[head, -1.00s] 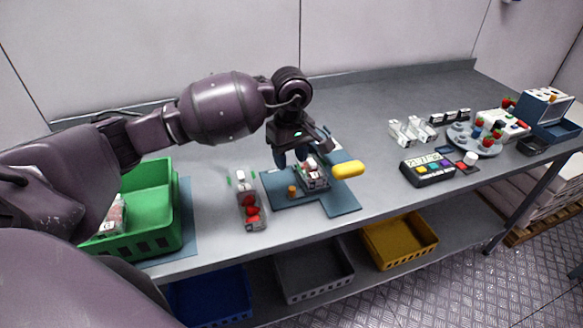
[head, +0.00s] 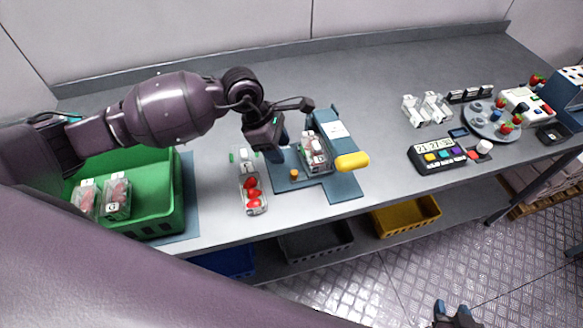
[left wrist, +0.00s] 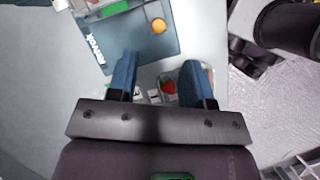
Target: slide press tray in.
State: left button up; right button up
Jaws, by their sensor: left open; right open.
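The blue press (head: 343,185) stands on the bench with a yellow handle (head: 352,161) and a small orange knob (head: 294,174). A grey tray (head: 318,172) on it holds a clear punnet (head: 314,148) of berries; how far in it sits is unclear. My left gripper (head: 291,138) is open at the press's left side, above the bench. In the left wrist view the press base (left wrist: 95,50) and knob (left wrist: 158,26) lie beyond its fingers, with part of a berry punnet (left wrist: 168,88) between them in the picture. My right gripper (head: 455,317) is open low over the floor.
A long strawberry punnet (head: 252,193) lies left of the press. A green crate (head: 160,215) with punnets stands further left. A button panel (head: 445,154), white clips (head: 425,109) and a round plate (head: 488,122) are to the right. Bench behind is clear.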

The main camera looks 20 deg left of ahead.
aim_at(294, 172)
pick_arm(q)
jog(key=p+x, duration=0.1)
jog(key=x, duration=0.8)
jog(key=shift+f, duration=0.35)
grip_shut()
